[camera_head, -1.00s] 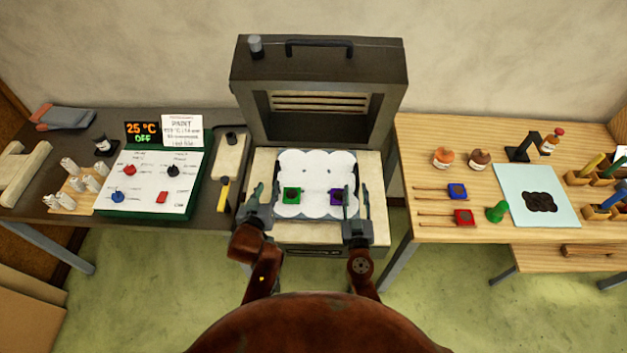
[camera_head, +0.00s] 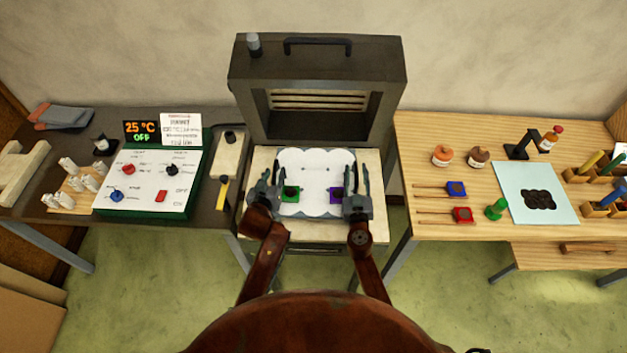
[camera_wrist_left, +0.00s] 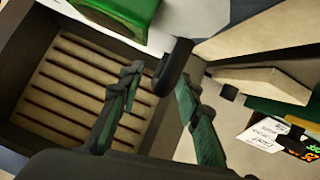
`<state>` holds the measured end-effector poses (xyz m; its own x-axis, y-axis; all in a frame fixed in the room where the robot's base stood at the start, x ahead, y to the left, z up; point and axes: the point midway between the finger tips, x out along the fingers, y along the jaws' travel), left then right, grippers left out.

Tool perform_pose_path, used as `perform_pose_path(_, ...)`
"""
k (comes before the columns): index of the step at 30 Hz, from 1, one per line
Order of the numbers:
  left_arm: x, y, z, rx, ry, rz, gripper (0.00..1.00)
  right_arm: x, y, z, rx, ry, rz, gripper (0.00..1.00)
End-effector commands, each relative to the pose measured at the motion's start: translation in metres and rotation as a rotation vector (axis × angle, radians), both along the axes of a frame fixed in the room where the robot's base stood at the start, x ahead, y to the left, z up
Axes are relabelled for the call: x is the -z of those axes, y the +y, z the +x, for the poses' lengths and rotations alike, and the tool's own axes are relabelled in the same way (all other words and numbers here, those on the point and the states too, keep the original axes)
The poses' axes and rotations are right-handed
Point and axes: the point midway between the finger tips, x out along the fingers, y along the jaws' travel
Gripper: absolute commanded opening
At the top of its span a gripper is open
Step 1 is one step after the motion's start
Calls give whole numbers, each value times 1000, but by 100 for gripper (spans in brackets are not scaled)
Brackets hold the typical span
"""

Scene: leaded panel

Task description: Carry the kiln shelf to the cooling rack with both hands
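The white kiln shelf (camera_head: 316,172) has a scalloped outline and lies flat on the pale bed in front of the open kiln (camera_head: 318,75). My right gripper (camera_head: 357,180) is at the right side, fingers apart. I cannot identify the cooling rack surely; pale bars (camera_head: 24,172) lie far left.
The left table holds a control board (camera_head: 148,180) and a display reading 25 °C OFF (camera_head: 141,131). The right wooden table (camera_head: 425,132) holds jars, stamps and a light blue mat (camera_head: 510,180). Green floor lies open in front of both tables.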

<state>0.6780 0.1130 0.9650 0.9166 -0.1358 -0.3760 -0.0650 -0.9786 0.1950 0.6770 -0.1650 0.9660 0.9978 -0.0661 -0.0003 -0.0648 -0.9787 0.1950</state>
Motion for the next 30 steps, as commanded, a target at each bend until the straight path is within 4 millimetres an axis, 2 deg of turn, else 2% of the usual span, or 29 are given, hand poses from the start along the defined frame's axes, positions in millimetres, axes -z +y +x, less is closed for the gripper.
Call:
perform_pose_path(3, 0, 1, 0, -1, 0, 0, 32, 0, 0, 0, -1, 0, 0, 32)
perform_pose_path(17, 0, 1, 0, -1, 0, 0, 0, 0, 1, 0, -1, 0, 0, 0)
perform_pose_path(30, 0, 1, -1, -1, 0, 0, 0, 0, 0, 0, 0, 0, -1, 0)
